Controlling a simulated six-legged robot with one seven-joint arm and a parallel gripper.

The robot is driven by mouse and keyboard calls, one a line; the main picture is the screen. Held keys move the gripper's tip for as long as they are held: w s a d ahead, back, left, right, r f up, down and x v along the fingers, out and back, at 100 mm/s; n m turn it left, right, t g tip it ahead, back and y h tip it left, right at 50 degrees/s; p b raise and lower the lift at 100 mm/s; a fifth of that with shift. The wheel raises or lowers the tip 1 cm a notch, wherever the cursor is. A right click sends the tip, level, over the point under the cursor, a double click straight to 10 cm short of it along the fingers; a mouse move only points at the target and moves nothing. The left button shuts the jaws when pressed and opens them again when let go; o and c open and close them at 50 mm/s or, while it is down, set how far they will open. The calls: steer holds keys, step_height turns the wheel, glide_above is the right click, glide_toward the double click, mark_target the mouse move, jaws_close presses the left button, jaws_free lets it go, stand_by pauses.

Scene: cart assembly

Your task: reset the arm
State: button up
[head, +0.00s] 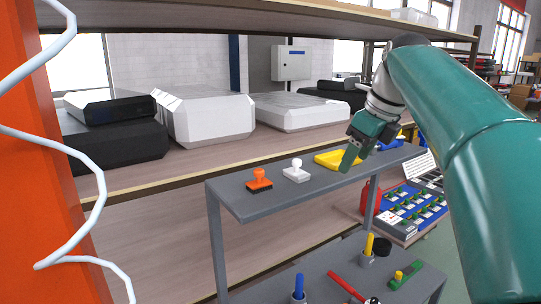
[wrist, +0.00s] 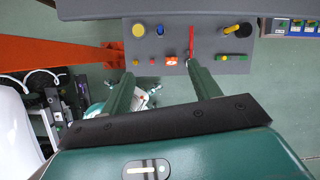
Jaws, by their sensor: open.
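My teal arm comes in from the right in the head view, and my gripper (head: 350,158) points down over the top shelf of a grey cart (head: 240,201). In the wrist view my gripper (wrist: 160,70) has its two green fingers wide apart. I see nothing held between them. The fingers look out over the cart's lower shelf (wrist: 175,43) and the floor.
An orange stamp (head: 259,181) and a white stamp (head: 297,172) stand on the top shelf. The lower shelf holds a red hammer (head: 345,286), a blue-handled tool (head: 299,287) and a green block (head: 405,275). An orange post (head: 50,200) rises at left. Shelving with white cases (head: 205,115) stands behind.

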steer(key=s+a+f+n+t+h, duration=0.1)
steer(key=s+a+f+n+h, duration=0.1)
steer(key=s+f+n, duration=2.2)
steer(key=n, duration=0.2)
steer(key=shift+s+a+f+n+t, duration=0.2)
steer(key=shift+f+n+t, duration=0.1)
steer(key=shift+n, duration=0.1)
steer(key=c, duration=0.5)
steer(key=shift+c, duration=0.3)
